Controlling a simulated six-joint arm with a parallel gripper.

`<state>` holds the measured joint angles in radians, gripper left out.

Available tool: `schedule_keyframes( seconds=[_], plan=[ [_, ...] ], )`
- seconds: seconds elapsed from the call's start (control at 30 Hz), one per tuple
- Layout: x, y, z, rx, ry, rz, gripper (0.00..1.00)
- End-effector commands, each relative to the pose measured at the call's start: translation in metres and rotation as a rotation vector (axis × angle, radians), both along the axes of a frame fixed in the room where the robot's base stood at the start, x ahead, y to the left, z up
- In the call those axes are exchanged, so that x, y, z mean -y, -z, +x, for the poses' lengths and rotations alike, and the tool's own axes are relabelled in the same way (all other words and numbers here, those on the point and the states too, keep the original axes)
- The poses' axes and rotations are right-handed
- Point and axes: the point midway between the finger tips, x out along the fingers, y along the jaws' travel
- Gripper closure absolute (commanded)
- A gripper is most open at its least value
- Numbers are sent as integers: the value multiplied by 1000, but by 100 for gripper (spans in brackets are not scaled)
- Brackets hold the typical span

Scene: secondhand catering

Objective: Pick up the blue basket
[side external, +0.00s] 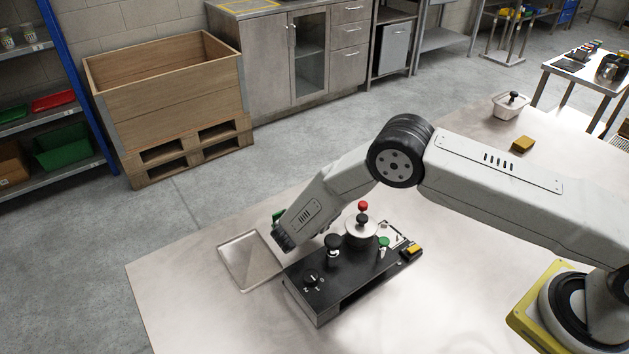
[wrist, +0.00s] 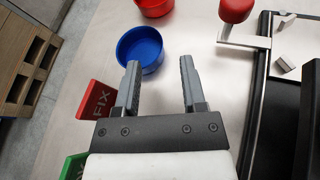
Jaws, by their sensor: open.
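The blue basket (wrist: 140,47) is a small, round, open container on the pale tabletop, ahead of my gripper in the wrist view. My gripper (wrist: 160,66) is open and empty. Its left fingertip overlaps the basket's near rim in the picture; I cannot tell whether they touch. The right finger is over bare table to the right. In the side external view, my arm hides the basket and the gripper fingers.
A red container (wrist: 154,6) stands just beyond the basket. A red bin marked FIX (wrist: 97,100) and a green bin (wrist: 74,166) are at left. A black control box (side external: 318,299) with upright knobs and a shallow metal tray (side external: 226,262) are on the table (side external: 190,318).

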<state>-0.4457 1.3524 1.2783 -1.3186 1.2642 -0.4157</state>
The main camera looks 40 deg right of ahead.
Motion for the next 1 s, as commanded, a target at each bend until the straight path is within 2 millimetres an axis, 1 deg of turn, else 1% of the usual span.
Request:
schedule_keyframes(
  seconds=[0.27,0.37,0.6,0.7,0.8,1.0],
  plan=[
    [5,2,2,0,1,1,47],
    [11,5,6,1,2,2,47],
    [34,17,17,1,3,1,47],
    [41,20,19,0,1,1,47],
    [44,21,21,0,1,2,47],
    [44,21,21,0,0,2,47]
  ],
)
